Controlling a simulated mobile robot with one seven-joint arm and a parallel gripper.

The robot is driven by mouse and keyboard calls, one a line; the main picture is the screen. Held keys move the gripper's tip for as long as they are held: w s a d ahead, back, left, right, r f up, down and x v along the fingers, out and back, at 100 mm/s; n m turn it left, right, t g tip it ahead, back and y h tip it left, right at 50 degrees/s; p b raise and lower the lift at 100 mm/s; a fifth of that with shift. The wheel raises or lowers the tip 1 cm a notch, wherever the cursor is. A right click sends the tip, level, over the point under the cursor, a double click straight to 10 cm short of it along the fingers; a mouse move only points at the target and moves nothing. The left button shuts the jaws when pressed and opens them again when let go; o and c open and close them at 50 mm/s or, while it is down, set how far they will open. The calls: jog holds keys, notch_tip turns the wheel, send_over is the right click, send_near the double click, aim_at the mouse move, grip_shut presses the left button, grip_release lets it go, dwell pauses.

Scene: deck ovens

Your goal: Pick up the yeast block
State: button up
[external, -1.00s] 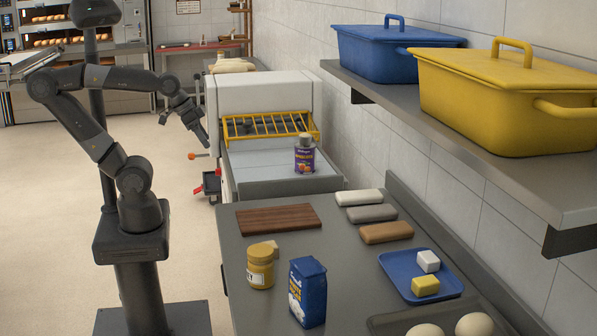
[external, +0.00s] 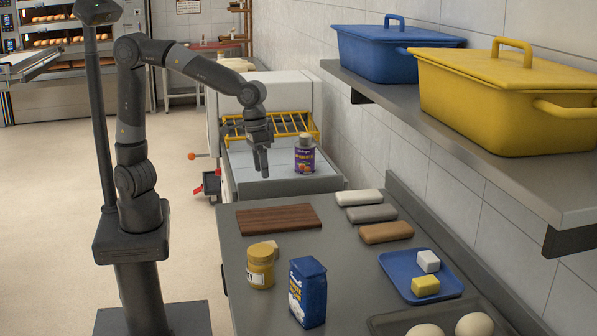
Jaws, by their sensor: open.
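No block carries a readable label, so I cannot tell for certain which is the yeast block. A small tan block (external: 273,245) shows partly behind the yellow-lidded jar (external: 260,268) on the grey counter. A white block (external: 428,261) and a yellow block (external: 425,286) lie on the blue tray (external: 396,268) at the right. My gripper (external: 262,168) is open, empty and pointing down. It appears in front of the white machine, beyond the counter's far edge and well above and behind the tan block in the picture.
A blue and white carton (external: 308,292) stands beside the jar. A brown board (external: 278,219) lies at the counter's far left, with several wrapped loaf shapes (external: 386,232) to its right. A purple can (external: 304,155) stands on the machine. A shelf (external: 480,150) with lidded tubs overhangs the right side.

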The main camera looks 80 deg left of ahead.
jog(key=shift+g+y, duration=0.5)
jog(key=shift+y, duration=0.3)
jog(key=d+f, duration=0.2)
jog(key=d, duration=0.3)
jog(key=d+f, duration=0.3)
jog(key=d, duration=0.2)
jog(key=d+f, duration=0.2)
jog(key=d, duration=0.3)
jog(key=shift+s+d+f, duration=0.15)
jog(key=shift+s+f, duration=0.05)
jog(key=shift+f, duration=0.05)
notch_tip(320, 180, down, 10)
jog(key=shift+s+f, duration=0.1)
jog(key=shift+s, duration=0.05)
jog(key=c, duration=1.1)
